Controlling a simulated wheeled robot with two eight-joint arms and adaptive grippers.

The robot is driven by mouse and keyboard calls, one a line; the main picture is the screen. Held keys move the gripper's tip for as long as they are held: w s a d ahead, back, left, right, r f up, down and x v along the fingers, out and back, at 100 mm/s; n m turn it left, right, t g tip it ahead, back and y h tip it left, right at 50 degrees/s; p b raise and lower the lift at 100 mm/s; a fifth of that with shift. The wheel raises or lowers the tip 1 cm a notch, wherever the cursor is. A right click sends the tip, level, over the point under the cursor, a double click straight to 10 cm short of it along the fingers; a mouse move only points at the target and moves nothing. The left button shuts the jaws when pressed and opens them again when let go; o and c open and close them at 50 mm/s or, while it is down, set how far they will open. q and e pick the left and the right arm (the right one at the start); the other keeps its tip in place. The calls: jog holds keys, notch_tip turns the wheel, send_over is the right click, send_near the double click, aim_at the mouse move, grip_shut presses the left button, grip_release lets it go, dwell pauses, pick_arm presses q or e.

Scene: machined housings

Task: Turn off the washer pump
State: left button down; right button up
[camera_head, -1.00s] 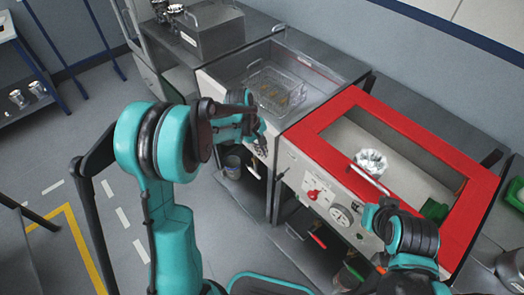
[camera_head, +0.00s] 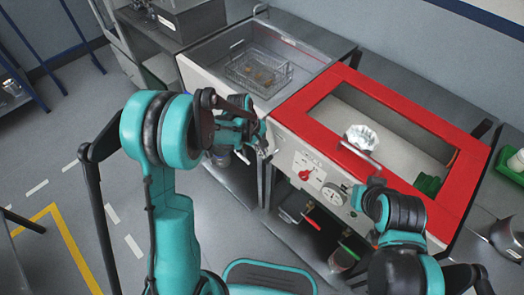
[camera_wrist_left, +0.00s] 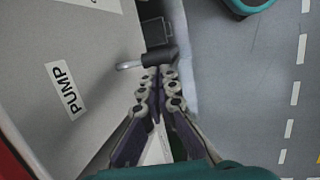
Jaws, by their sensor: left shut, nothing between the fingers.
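The washer has a red-framed lid (camera_head: 392,88) and a pale front panel with a red knob (camera_head: 305,175) and a round gauge (camera_head: 333,194). In the left wrist view a PUMP label (camera_wrist_left: 66,90) is on the pale panel, and a small metal lever (camera_wrist_left: 130,65) on a dark mount sticks out near it. My left gripper (camera_head: 264,148) is shut and empty at the panel's left end. In the left wrist view its fingertips (camera_wrist_left: 158,78) are just below the lever; whether they touch it I cannot tell.
An open basin with a wire basket (camera_head: 258,72) adjoins the washer on the left. A bar handle (camera_head: 360,157) sticks out from the lid's front. Red-handled pipework (camera_head: 312,221) is under the washer. The floor at left is clear.

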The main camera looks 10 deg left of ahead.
pick_arm(q)
jog(key=f+b, duration=0.2)
jog(key=shift+s+a+f, duration=0.1)
jog(key=shift+s+f, duration=0.1)
jog(key=shift+f, duration=0.15)
pick_arm(e)
notch_tip(320, 180, down, 2)
jog(key=shift+f, duration=0.15)
pick_arm(q)
jog(key=shift+r, duration=0.15)
pick_arm(e)
jog(key=shift+w, duration=0.1)
pick_arm(q)
jog(key=a+p+v, duration=0.2)
jog(key=p+v, duration=0.3)
jog(key=v, duration=0.9)
jog(key=shift+w+a+f+p, duration=0.15)
jog(key=shift+w+f+p, duration=0.15)
jog(key=shift+w, duration=0.35)
pick_arm(e)
notch_tip(320, 180, up, 6)
jog(key=a, duration=0.1)
jog(key=shift+w, duration=0.15)
pick_arm(q)
jog(key=shift+r, duration=0.1)
pick_arm(e)
jog(key=shift+a+f, duration=0.1)
